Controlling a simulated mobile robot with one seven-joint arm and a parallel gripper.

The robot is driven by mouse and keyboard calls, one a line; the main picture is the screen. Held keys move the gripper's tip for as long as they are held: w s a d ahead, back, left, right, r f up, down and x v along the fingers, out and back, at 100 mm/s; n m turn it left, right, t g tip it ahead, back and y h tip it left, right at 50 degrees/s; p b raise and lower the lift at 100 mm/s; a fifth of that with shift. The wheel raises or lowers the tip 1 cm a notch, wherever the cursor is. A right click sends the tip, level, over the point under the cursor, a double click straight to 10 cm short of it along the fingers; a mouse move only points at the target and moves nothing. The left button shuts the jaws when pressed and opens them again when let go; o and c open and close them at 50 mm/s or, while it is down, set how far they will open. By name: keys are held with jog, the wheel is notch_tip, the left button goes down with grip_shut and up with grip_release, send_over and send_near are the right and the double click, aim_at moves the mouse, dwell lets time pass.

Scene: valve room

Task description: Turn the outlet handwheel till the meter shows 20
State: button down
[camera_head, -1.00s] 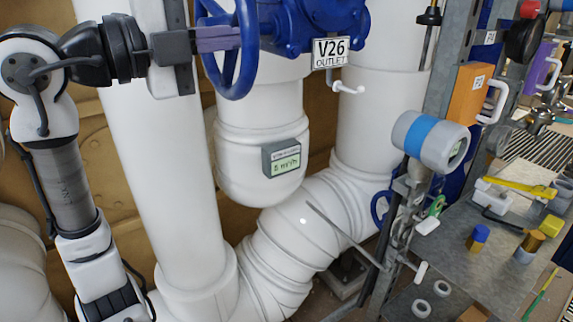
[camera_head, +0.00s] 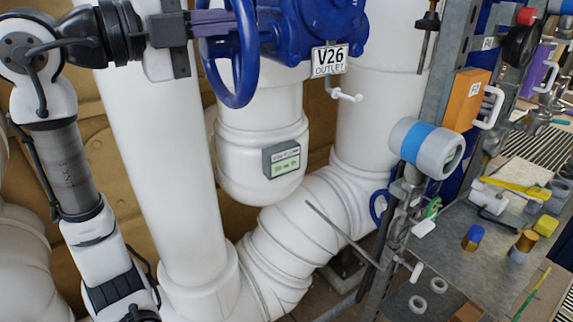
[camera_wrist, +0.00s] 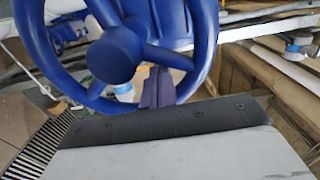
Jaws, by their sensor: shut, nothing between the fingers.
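The blue outlet handwheel (camera_head: 245,75) stands on the blue valve body (camera_head: 315,25), beside the "V26 OUTLET" sign (camera_head: 328,60). My gripper (camera_head: 228,22) is shut and empty, its dark purple fingers reaching in at the wheel's rim. In the wrist view the handwheel (camera_wrist: 115,55) fills the upper left, and my gripper (camera_wrist: 158,85) lies at the rim's lower right, next to a spoke. Contact with the spoke is hard to tell. The grey meter (camera_head: 281,159) on the white pipe has a lit green display; its figures are too blurred to read surely.
Thick white pipes (camera_head: 155,150) stand behind and below the wheel. At right are a grey post, an orange box (camera_head: 466,98), a blue-banded cylinder (camera_head: 425,145) and a grey bench (camera_head: 480,270) with small parts. The space before the meter is clear.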

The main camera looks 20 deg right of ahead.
jog(key=shift+w+a+r+p, duration=0.2)
jog(key=shift+w+r+p, duration=0.3)
jog(key=shift+r+p, duration=0.15)
jog(key=shift+w, duration=0.15)
jog(key=shift+w+a+r+p, duration=0.3)
jog(key=shift+w+p, duration=0.15)
jog(key=shift+w, duration=0.3)
